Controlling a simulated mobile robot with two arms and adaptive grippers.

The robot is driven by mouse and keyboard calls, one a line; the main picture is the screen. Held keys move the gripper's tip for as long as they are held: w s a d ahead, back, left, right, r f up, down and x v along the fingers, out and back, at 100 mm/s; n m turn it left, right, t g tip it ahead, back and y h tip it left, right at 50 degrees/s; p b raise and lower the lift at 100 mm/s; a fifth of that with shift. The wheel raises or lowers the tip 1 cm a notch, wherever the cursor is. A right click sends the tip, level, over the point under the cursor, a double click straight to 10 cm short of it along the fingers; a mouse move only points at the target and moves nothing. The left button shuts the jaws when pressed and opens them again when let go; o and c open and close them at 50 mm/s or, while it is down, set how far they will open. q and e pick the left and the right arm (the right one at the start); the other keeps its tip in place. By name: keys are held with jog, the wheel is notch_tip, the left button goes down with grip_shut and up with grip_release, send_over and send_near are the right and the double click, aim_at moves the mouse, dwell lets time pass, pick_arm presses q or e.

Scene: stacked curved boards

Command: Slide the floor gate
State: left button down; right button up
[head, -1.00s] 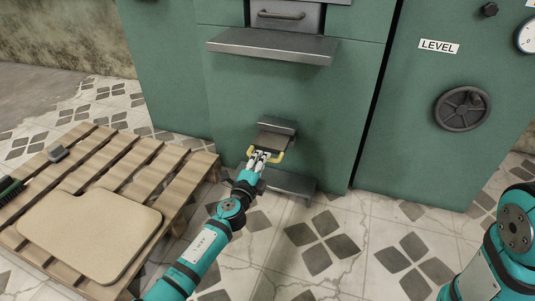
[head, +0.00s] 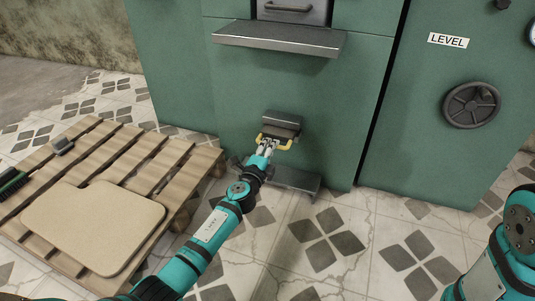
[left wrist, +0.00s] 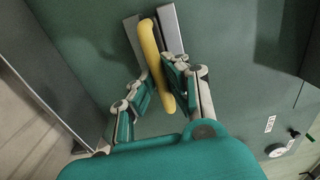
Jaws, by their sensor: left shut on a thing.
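The floor gate is a grey metal plate (head: 280,129) low on the front of the green cabinet, under a small grey hood (head: 283,117). A yellow handle (head: 287,144) is on its front end. My left gripper (head: 268,147) is shut on this handle. In the left wrist view, the yellow handle (left wrist: 148,45) runs between the two fingers of my left gripper (left wrist: 160,88), with grey metal behind it. The fingers hide part of the handle. My right arm shows at the right edge of the head view, but its gripper is out of view.
A grey ledge (head: 290,180) juts out just below the gate, and a wider shelf (head: 278,39) is above it. A wooden pallet (head: 150,165) with a tan board (head: 92,225) lies at left. A handwheel (head: 471,104) is at right. The tiled floor in front is clear.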

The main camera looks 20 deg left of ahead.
pick_arm(q)
jog(key=shift+w+d+f+b, duration=0.1)
jog(key=shift+w+b, duration=0.65)
jog(key=shift+w, duration=0.8)
jog(key=c, duration=1.3)
grip_release()
jog(key=shift+s+p, duration=1.4)
jog(key=shift+s, duration=2.1)
